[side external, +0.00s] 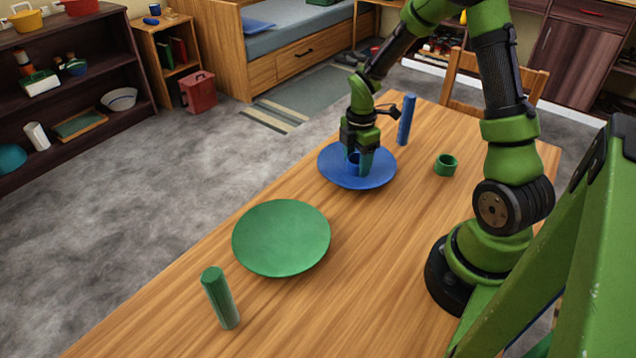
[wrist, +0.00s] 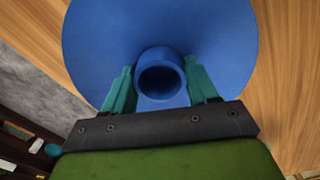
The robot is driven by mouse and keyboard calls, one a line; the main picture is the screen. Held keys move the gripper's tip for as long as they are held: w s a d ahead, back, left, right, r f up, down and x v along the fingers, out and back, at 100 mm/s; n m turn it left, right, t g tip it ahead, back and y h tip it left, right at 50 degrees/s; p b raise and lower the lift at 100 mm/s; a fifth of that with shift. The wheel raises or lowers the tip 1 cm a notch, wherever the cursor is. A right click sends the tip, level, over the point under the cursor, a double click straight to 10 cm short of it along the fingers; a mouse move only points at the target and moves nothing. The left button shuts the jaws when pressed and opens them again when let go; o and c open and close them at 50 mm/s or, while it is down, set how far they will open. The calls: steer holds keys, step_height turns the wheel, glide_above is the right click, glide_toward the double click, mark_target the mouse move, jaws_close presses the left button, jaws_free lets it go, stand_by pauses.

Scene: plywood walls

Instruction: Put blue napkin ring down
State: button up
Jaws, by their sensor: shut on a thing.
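The blue napkin ring (wrist: 160,74) is a short open tube, seen end-on in the wrist view between my two teal fingers. In the side external view the blue napkin ring (side external: 353,159) is partly hidden by the fingers. My gripper (side external: 359,160) is shut on it, pointing down over the blue plate (side external: 378,180). The blue plate also fills much of the wrist view (wrist: 220,40) behind the ring. The ring is at or just above the plate's surface; I cannot tell whether it touches.
A blue cylinder (side external: 406,120) stands just behind the blue plate. A green napkin ring (side external: 446,165) is to the right. A green plate (side external: 281,238) and a green cylinder (side external: 220,298) are nearer the front left. The wooden table (side external: 375,275) is bare between them.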

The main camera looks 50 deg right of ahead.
steer(key=o, duration=1.1)
step_height(320, 180, up, 12)
steer(key=s+a+r+m+t, duration=0.2)
steer(key=s+a+r+m, duration=0.1)
steer(key=a+m, duration=0.2)
steer(key=s+a+r+m+t+y, duration=0.1)
steer(key=s+a+r+m+t, duration=0.1)
steer(key=s+a+r+m, duration=0.2)
steer(key=s+a+r+m+t+y, duration=0.1)
steer(key=s+a+r+m+t, duration=0.2)
steer(key=a+m, duration=0.5)
steer(key=shift+s+a+r+m, duration=0.1)
steer(key=shift+s+r+m, duration=0.05)
steer(key=shift+r, duration=0.25)
steer(key=shift+s+a+r+m, duration=0.1)
steer(key=shift+r+m, duration=0.05)
steer(key=shift+r, duration=0.2)
